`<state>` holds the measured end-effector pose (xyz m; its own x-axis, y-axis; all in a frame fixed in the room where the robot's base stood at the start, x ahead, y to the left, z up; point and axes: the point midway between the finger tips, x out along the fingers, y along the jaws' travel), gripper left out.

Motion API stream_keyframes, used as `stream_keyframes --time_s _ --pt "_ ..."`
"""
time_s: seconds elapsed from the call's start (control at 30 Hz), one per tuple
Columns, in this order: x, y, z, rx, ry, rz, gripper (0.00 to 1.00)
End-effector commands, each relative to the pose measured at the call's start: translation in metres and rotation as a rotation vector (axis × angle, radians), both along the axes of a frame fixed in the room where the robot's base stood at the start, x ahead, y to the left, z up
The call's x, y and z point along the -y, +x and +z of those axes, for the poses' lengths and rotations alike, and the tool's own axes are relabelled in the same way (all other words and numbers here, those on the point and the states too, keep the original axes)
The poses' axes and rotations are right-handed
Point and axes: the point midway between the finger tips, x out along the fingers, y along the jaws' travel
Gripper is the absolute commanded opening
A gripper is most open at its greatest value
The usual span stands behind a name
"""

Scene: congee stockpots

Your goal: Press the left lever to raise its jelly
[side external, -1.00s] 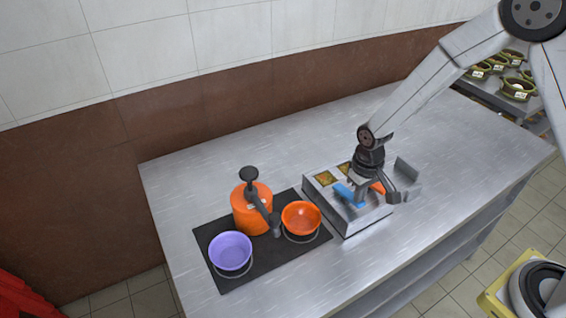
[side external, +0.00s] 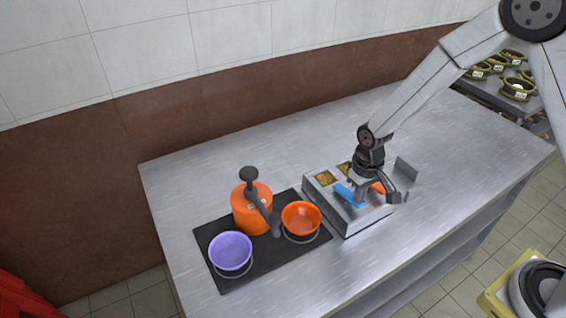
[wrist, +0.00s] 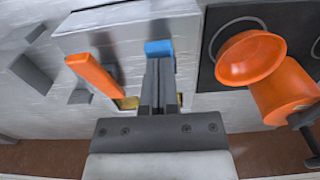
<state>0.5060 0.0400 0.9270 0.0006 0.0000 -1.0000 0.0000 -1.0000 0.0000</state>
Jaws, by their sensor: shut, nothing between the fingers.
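A grey metal box (side external: 350,222) on the counter carries a blue lever (side external: 348,195) and an orange lever (side external: 378,188). Blue is the left one in the side view; in the wrist view the blue lever (wrist: 158,48) is right of the orange lever (wrist: 92,73). Two yellow-green jelly squares (side external: 326,178) show in the box top. My gripper (wrist: 158,62) is shut and empty, its fingertips at the blue lever, seemingly touching it; exact contact is hidden. In the wrist view my fingers hide part of the jelly wells.
A black hob mat (side external: 262,268) lies left of the box. It bears an orange pot (side external: 250,210), an orange bowl (side external: 301,217) and a purple bowl (side external: 231,250). A grey upright plate (side external: 406,168) stands right of the box. The counter behind is clear.

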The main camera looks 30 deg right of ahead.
Motion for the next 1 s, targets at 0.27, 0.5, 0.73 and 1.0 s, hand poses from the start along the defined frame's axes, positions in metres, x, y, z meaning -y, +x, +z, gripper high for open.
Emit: stream_keyframes --time_s 0.27,0.5,0.73,1.0 --pt "0.0002 -0.0010 -0.0007 -0.003 0.000 0.000 0.00" --pt "0.0002 -0.0010 -0.0012 -0.003 0.000 0.000 0.00" --pt "0.0002 -0.0008 -0.0040 -0.003 0.000 0.000 0.00" --pt "0.0001 -0.0002 -0.0074 -0.001 0.000 0.000 0.00"
